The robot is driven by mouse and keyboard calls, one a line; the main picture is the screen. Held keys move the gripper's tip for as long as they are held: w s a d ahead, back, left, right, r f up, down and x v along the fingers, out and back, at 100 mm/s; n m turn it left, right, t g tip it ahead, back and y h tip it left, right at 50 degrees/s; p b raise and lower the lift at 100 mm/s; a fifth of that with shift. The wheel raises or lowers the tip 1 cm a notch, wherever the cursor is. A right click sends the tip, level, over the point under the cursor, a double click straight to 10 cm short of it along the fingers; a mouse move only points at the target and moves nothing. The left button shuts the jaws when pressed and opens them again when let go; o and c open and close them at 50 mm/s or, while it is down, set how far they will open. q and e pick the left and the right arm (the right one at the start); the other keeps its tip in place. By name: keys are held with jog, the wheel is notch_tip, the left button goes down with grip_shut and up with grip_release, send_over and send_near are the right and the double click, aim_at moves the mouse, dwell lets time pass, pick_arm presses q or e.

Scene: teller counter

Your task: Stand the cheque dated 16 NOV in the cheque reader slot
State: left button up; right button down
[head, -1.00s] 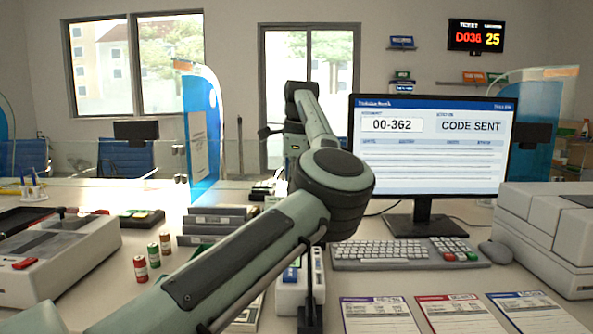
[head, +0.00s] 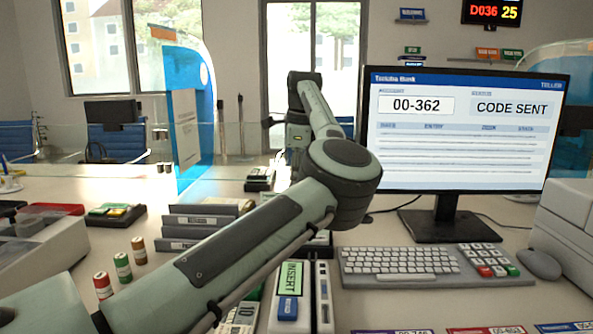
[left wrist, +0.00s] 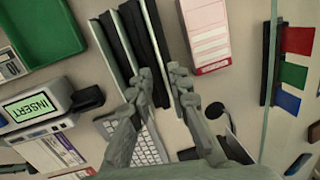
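The cheque reader (head: 287,296) stands at the bottom middle of the head view, its green screen reading INSERT; it also shows at the left of the left wrist view (left wrist: 38,110). Several printed slips show only their top edges at the bottom right of the head view, one blue-topped (head: 570,328) and one red-topped (head: 487,330). No 16 NOV date is legible. Printed slips (left wrist: 55,152) also lie beside the reader in the wrist view. My left gripper (left wrist: 159,75) is open and empty above dark folders; in the head view my arm hides it. My right gripper is not in view.
The monitor (head: 460,135), keyboard (head: 400,262) and mouse (head: 538,264) stand on the right. Grey folders (head: 195,232) and small rolls (head: 122,266) are left of the reader. A glass screen runs along the counter's back. A green tray (left wrist: 40,35) shows in the wrist view.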

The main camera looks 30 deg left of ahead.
pick_arm(q)
jog(key=f, duration=0.3)
jog(key=shift+w+a+f, duration=0.15)
jog(key=shift+a+f, duration=0.1)
jog(key=shift+a, duration=0.05)
jog(key=shift+f, duration=0.35)
jog(key=shift+c, duration=0.4)
grip_shut()
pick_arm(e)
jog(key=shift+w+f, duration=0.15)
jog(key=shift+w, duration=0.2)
pick_arm(q)
jog(key=shift+w+a+r, duration=0.1)
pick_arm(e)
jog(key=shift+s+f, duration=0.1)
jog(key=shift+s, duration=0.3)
